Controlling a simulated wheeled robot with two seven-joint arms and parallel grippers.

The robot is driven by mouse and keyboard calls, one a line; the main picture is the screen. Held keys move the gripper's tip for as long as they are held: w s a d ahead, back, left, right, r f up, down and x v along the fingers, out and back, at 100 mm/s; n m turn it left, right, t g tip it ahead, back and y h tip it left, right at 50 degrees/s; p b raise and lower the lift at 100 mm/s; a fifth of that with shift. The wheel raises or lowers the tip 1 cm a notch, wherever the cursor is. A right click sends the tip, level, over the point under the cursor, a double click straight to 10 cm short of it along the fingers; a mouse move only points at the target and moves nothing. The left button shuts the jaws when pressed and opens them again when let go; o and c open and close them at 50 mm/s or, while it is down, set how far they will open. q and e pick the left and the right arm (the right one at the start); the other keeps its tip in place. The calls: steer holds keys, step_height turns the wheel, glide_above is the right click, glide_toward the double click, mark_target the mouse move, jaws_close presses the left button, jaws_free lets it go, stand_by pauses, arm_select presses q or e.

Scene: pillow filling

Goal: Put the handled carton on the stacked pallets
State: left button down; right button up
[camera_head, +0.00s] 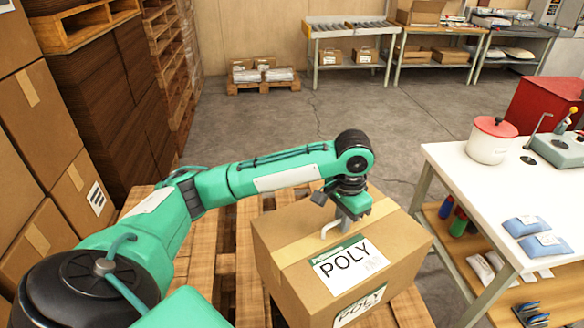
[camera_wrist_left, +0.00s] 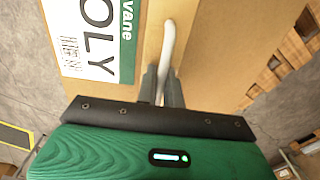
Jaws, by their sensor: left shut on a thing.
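The handled carton (camera_head: 305,245) is a brown cardboard box with tan tape and a "POLY" label, in front of me in the head view. My left gripper (camera_head: 344,222) is over its top and shut on the white handle (camera_head: 328,231). In the left wrist view the handle (camera_wrist_left: 168,45) runs between the two fingers (camera_wrist_left: 162,88), against the carton's top (camera_wrist_left: 215,50). The stacked pallets (camera_head: 222,265) are wooden slats below and around the carton. Whether the carton's underside touches them is hidden. My right gripper is not in view.
A white table (camera_head: 450,165) with a white pot (camera_head: 492,140) and blue packets (camera_head: 530,226) stands at the right. Stacked cartons (camera_head: 35,130) and tall pallet stacks (camera_head: 170,60) line the left. Open concrete floor (camera_head: 290,125) lies beyond, with benches (camera_head: 350,45) at the back.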

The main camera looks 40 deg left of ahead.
arm_select(q)
steer(key=shift+f, duration=0.1)
step_height(320, 180, down, 16)
steer(key=shift+r+p, duration=0.25)
steer(key=shift+p, duration=0.15)
step_height(320, 180, down, 4)
steer(key=shift+r, duration=0.1)
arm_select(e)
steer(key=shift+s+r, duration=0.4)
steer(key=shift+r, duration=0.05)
arm_select(q)
steer(key=c, duration=1.8)
jaws_free()
steer(key=shift+s+f, duration=0.1)
steer(key=shift+f, duration=0.2)
steer(key=shift+c, duration=0.2)
steer(key=o, duration=0.3)
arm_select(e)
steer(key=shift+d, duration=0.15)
